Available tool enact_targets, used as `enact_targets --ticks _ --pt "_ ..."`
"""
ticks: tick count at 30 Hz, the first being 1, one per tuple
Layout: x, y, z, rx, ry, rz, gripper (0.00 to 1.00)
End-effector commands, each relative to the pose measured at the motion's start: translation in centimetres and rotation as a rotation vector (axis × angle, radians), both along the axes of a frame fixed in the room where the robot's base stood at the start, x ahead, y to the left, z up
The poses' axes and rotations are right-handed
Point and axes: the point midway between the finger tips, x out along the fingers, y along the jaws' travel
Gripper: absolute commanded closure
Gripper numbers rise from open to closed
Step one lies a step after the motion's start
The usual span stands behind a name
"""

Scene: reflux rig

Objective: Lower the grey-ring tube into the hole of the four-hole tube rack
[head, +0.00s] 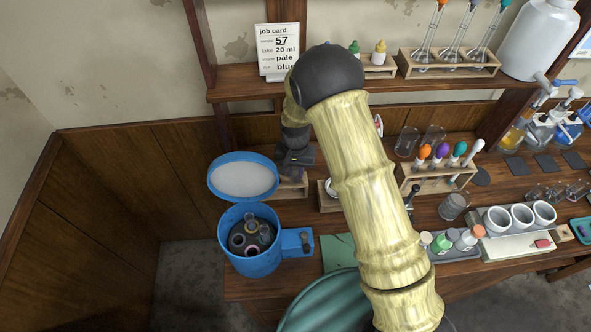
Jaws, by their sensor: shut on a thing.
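My gripper (296,160) is at the back of the bench, left of my arm, pointing down. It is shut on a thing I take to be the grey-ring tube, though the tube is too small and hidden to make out. Just under the gripper is a small wooden block or rack (293,189), partly covered, so its holes cannot be seen. I cannot tell whether it is the four-hole tube rack or whether the tube touches it. Another wooden rack (433,185), right of my arm, holds orange-, purple- and teal-topped pieces and a pale rod.
A blue bin (251,262) with its lid (243,177) open stands at left, close to the gripper. The shelf (240,82) above carries a job card (279,52) and glassware. White cups (522,216) and a grey tray (452,253) stand at right.

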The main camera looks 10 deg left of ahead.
Motion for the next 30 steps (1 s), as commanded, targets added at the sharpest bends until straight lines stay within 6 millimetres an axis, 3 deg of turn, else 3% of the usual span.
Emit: enact_targets --ticks 28,29,30 --pt "0.0 0.0 -1.0 0.0 0.0 0.0 0.96" --pt "0.0 0.0 -1.0 0.0 0.0 0.0 0.77" --pt "0.0 0.0 -1.0 0.0 0.0 0.0 0.7"
